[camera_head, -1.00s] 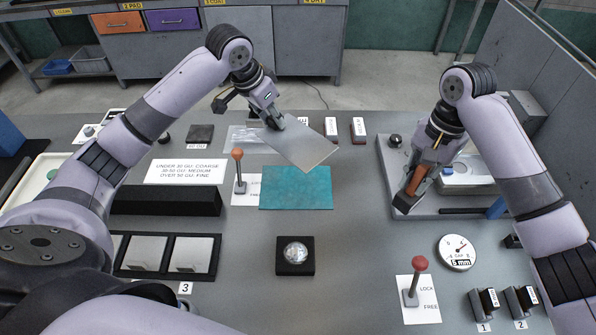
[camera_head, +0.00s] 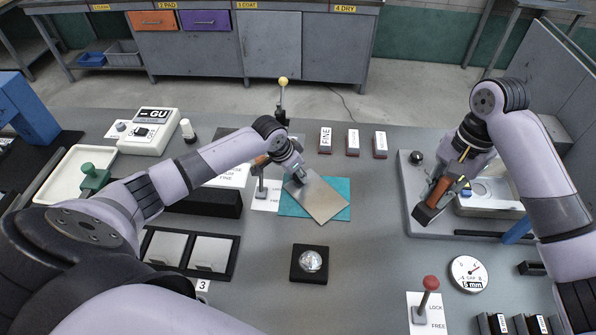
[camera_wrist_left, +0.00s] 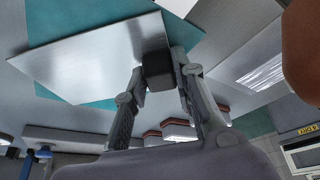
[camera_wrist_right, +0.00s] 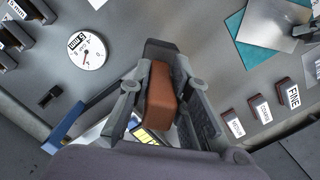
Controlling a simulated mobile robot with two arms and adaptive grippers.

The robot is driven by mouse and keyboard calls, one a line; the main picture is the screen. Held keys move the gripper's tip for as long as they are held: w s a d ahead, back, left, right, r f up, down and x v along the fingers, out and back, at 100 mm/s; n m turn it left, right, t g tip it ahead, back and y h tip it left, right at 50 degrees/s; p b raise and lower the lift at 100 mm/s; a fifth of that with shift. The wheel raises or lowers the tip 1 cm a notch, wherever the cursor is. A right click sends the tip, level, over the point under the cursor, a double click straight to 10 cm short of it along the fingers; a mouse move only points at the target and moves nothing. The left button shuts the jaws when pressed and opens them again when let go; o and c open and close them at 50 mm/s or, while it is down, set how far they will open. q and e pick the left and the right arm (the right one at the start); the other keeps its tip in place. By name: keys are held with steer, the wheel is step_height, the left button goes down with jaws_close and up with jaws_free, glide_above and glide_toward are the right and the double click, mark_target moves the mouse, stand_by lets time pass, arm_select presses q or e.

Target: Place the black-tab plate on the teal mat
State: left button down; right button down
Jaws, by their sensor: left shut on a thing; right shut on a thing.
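A thin silver square plate (camera_head: 322,202) is over the teal mat (camera_head: 343,186) in the head view, turned at an angle to it, with one corner past the mat's front edge. My left gripper (camera_head: 298,178) is shut on the plate's black tab, seen in the left wrist view as a dark block (camera_wrist_left: 158,70) at the plate's edge. Whether the plate touches the mat I cannot tell. My right gripper (camera_head: 428,208) is shut on a brown block (camera_wrist_right: 160,98) above the grey tray station at the right.
A yellow-knobbed lever (camera_head: 283,90) stands behind the left gripper, and another lever (camera_head: 262,185) left of the mat. A black block with a clear dome (camera_head: 310,261) sits in front. Labelled blocks (camera_head: 352,143) stand behind the mat; a red-knobbed lever (camera_head: 430,285) is front right.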

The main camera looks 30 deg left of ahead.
arm_select(q)
steer(key=c, duration=1.3)
jaws_free()
steer(key=b+v, duration=0.1)
steer(key=v, duration=1.1)
steer(key=shift+b, duration=0.35)
arm_select(e)
steer(key=shift+f, duration=0.75)
